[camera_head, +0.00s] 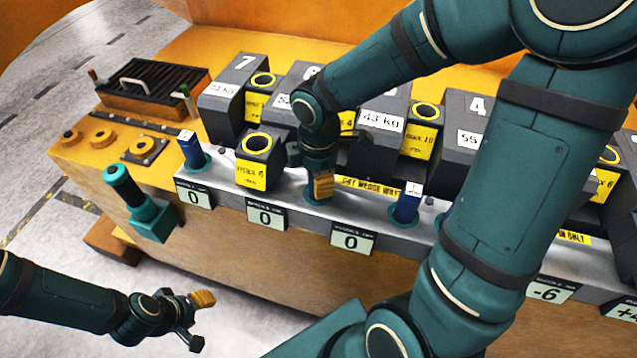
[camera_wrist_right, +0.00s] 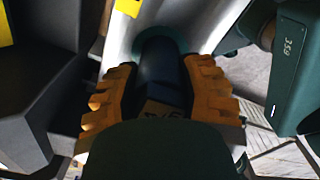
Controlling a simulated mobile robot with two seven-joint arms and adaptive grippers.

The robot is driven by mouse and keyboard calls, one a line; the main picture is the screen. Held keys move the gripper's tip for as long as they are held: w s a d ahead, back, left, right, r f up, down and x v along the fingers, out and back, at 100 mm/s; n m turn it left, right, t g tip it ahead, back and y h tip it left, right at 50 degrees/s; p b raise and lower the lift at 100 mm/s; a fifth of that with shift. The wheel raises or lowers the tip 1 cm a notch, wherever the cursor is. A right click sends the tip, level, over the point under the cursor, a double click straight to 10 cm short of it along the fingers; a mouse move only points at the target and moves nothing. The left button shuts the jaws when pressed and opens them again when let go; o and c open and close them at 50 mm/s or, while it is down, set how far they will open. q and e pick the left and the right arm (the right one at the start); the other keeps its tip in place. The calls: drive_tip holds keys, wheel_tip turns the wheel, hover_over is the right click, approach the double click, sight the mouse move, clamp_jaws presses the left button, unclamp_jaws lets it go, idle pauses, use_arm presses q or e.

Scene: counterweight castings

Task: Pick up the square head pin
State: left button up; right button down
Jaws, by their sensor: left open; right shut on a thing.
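My right gripper (camera_head: 320,186) points down at the grey rail and is shut around a dark blue pin, its orange pads on both sides. In the right wrist view, the gripper (camera_wrist_right: 160,100) grips the pin (camera_wrist_right: 160,68), which stands in a teal ring on the rail. A tan tag with marks shows at its near end; its head shape cannot be told. Other blue pins stand on the rail, one at the left (camera_head: 190,150) and one to the right (camera_head: 407,203). My left gripper (camera_head: 198,320) is open and empty, low at the left, away from the bench.
Dark numbered weight blocks (camera_head: 232,100) line the orange bench behind the rail. A block with a yellow label (camera_head: 254,168) stands just left of my right gripper. A teal holder (camera_head: 152,218) hangs at the bench's front left.

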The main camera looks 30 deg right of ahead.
wheel_tip(320, 180, up, 10)
drive_tip(key=shift+f+p, duration=0.1)
drive_tip(key=shift+p, duration=1.05)
wheel_tip(320, 180, up, 10)
drive_tip(key=p, duration=0.7)
